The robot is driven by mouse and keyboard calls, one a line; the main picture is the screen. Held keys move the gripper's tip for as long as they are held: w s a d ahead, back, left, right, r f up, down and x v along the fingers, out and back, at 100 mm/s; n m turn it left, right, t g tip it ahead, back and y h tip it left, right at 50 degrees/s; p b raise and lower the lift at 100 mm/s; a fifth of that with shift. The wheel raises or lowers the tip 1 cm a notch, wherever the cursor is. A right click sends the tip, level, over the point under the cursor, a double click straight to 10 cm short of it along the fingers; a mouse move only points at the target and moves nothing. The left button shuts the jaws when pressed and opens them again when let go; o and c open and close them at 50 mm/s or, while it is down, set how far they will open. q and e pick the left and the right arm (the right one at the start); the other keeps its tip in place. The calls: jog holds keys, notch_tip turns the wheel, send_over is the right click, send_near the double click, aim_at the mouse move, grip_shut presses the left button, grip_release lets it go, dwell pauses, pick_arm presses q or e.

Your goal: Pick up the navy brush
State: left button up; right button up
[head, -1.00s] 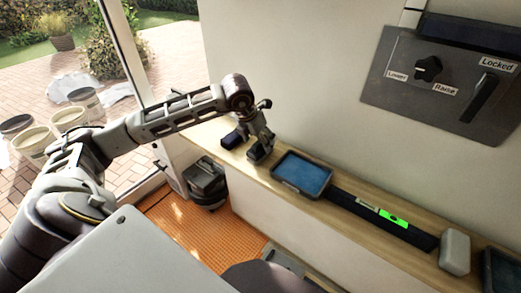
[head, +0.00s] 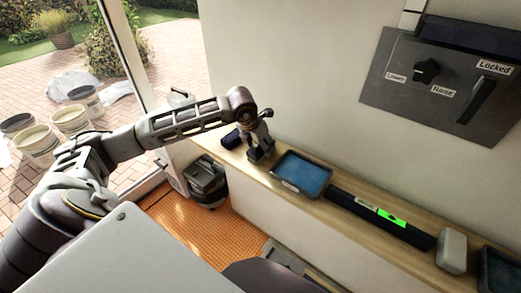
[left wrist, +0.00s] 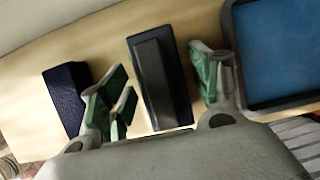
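The navy brush (left wrist: 181,85), a dark navy block with a raised blackish grip along its top, lies on the wooden ledge in the left wrist view. My left gripper (left wrist: 163,88) is open, with one green-padded finger on each side of the brush; whether either pad touches it cannot be told. In the head view my left gripper (head: 261,150) is low over the ledge and largely hides the brush. A plain navy block (left wrist: 66,98) lies left of the gripper; it also shows in the head view (head: 231,139). My right gripper is not in view.
A blue-filled tray (head: 302,174) sits just right of the gripper. Along the wooden ledge (head: 345,183) are a dark level with a green display (head: 380,215) and a pale block (head: 452,251). The wall (head: 290,60) stands close behind.

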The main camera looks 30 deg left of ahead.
pick_arm(q)
jog(key=c, duration=0.7)
jog(key=shift+c, duration=0.8)
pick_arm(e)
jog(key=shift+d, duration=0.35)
pick_arm(q)
jog(key=shift+r, duration=0.2)
notch_tip(320, 180, up, 8)
jog(key=shift+r+b, duration=0.1)
jog(key=shift+b, duration=0.35)
jog(key=shift+r, duration=0.75)
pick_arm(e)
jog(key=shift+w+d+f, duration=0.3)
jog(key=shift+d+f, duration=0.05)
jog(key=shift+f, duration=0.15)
